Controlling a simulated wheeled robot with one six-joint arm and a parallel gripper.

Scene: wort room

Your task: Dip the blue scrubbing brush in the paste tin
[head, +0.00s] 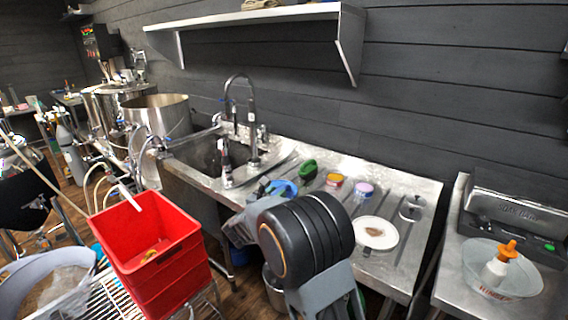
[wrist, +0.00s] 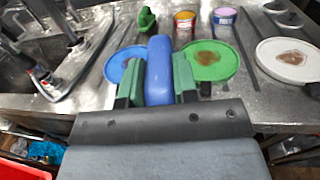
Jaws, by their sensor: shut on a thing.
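The blue scrubbing brush (wrist: 160,55) is in my gripper (wrist: 158,82) in the wrist view, upright in the picture between the two green finger pads. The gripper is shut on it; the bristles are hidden. Beyond the gripper stand two small tins on the steel drainboard: one with an orange rim (wrist: 185,20) and one lilac (wrist: 224,17). They also show in the head view, the orange-rimmed tin (head: 334,180) left of the lilac tin (head: 364,189). I cannot tell which holds the paste. The brush is apart from both tins.
A blue plate (wrist: 116,70), a green plate (wrist: 228,57) and a white plate (wrist: 268,55) bear brown smears. A green brush (wrist: 147,19) lies left of the tins. The sink and faucet (head: 252,110) are left; a red crate (head: 150,255) stands in front.

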